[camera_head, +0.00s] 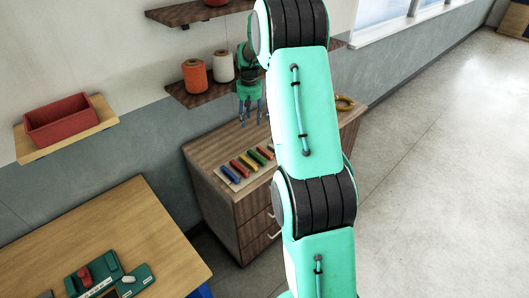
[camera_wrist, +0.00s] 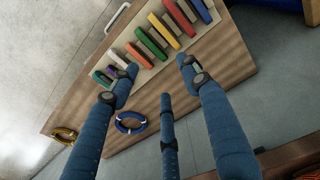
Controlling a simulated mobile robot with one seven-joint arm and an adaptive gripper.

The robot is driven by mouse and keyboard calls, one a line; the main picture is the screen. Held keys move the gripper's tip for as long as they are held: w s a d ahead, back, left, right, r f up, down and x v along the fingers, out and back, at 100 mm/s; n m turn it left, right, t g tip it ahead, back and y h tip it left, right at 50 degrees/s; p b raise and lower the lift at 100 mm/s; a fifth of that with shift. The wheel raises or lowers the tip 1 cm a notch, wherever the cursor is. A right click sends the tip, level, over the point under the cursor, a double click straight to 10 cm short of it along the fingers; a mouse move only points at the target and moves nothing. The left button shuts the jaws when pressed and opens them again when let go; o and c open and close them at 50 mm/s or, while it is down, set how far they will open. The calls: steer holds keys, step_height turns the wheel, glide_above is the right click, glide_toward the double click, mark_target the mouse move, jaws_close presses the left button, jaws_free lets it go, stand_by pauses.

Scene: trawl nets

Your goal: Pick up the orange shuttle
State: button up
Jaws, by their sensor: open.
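Several coloured shuttles lie side by side on a pale board (camera_head: 233,184) on the wooden cabinet. An orange-red shuttle (camera_wrist: 137,56) lies beside a green one (camera_wrist: 151,43) in the wrist view; I take it for the orange shuttle, though another, redder shuttle (camera_wrist: 180,17) lies further along the row. In the head view its end of the row (camera_head: 266,152) is close to my arm. My gripper (camera_head: 250,122) is above the cabinet, fingers pointing down, apart from the shuttles. Its blue fingers (camera_wrist: 160,78) are spread and empty in the wrist view.
A blue ring (camera_wrist: 130,122) and a yellow ring (camera_wrist: 65,135) lie on the cabinet. A shelf with orange (camera_head: 195,77) and white (camera_head: 223,66) spools is close behind my gripper. A red bin (camera_head: 62,121) sits on another shelf at left. A table (camera_head: 130,225) stands front left.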

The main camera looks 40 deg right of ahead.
steer(key=d+f+p, duration=0.2)
steer(key=d+f, duration=0.9)
steer(key=f, duration=0.1)
steer(key=shift+g, duration=0.4)
steer(key=shift+w+f, duration=0.1)
glide_above(267, 152)
steer(key=shift+w+d+f+p, duration=0.1)
steer(key=shift+d+f+p, duration=0.1)
steer(key=shift+f, duration=1.95)
steer(key=shift+d+f+p, duration=0.1)
steer(key=shift+f+p, duration=0.05)
steer(key=shift+f, duration=1.95)
steer(key=shift+f, duration=0.1)
steer(key=shift+a+f+p, duration=0.1)
steer(key=shift+f+p, duration=0.35)
steer(key=shift+f, duration=2.05)
steer(key=c, duration=1.1)
